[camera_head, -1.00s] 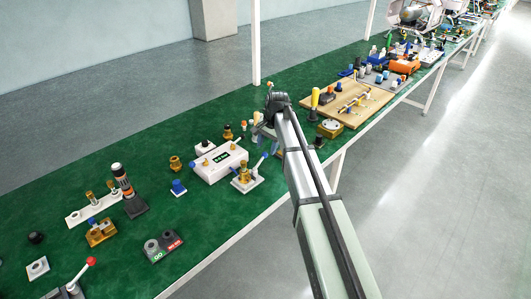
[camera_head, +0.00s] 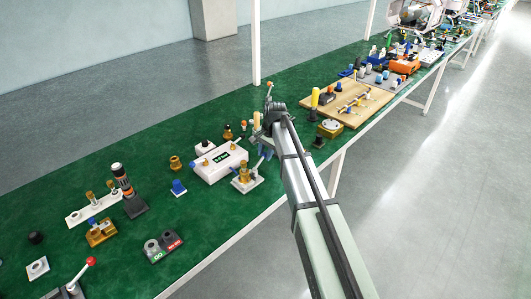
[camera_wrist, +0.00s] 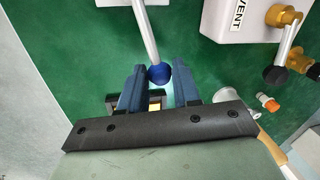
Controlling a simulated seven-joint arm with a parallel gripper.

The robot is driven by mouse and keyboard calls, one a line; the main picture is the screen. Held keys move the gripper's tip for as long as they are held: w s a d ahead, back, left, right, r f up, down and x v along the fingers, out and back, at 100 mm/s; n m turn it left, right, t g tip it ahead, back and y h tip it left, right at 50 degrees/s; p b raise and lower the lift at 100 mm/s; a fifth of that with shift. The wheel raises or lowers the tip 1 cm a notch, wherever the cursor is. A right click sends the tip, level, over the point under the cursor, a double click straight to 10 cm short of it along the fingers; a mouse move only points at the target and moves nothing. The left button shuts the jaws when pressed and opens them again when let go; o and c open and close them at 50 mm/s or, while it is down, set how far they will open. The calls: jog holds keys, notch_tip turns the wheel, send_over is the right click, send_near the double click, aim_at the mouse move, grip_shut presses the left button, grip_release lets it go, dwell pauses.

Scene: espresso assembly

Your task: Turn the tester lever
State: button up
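The tester is a white box with a small dark display (camera_head: 221,157); part of it, marked VENT, shows at the top right of the wrist view (camera_wrist: 236,22). In front of it a brass fitting (camera_head: 243,173) stands on a white plate. In the wrist view a pale lever rod (camera_wrist: 145,32) runs down from a white plate and ends in a blue ball (camera_wrist: 159,74). My gripper (camera_wrist: 159,84) has its blue fingers apart, one on each side of the ball, with gaps visible. In the head view my fingers (camera_head: 265,152) are small and partly behind my arm.
A brass valve with a dark-tipped handle (camera_wrist: 285,45) is on the tester's side. A small orange-tipped part (camera_wrist: 267,102) and a pale cup-like part lie right of my gripper. A wooden board with tools (camera_head: 350,100) lies beyond my arm. Green table shows left of my fingers.

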grip_shut()
jog(key=shift+s+d, duration=0.1)
dwell(0.3)
jog(key=d+m, duration=0.1)
jog(key=s+m, duration=0.1)
jog(key=m, duration=0.1)
jog(key=shift+s+d+t, duration=0.3)
jog(key=shift+d, duration=0.05)
jog(key=s+m, duration=0.1)
jog(key=m, duration=0.1)
jog(key=s+d+m+h, duration=0.1)
jog(key=m, duration=0.1)
jog(key=shift+d, duration=0.15)
jog(key=s+m, duration=0.2)
jog(key=m, duration=0.1)
jog(key=s+m, duration=0.1)
jog(key=shift+d+h, duration=0.3)
jog(key=shift+h, duration=0.1)
jog(key=shift+s+a+m+h, duration=0.2)
jog(key=shift+s+m, duration=0.45)
jog(key=shift+m, duration=0.45)
jog(key=shift+s+a+m+h, duration=0.1)
jog(key=shift+s+m+h, duration=0.1)
jog(key=shift+s+m, duration=0.65)
jog(key=shift+w+m, duration=0.2)
jog(key=shift+m, duration=0.15)
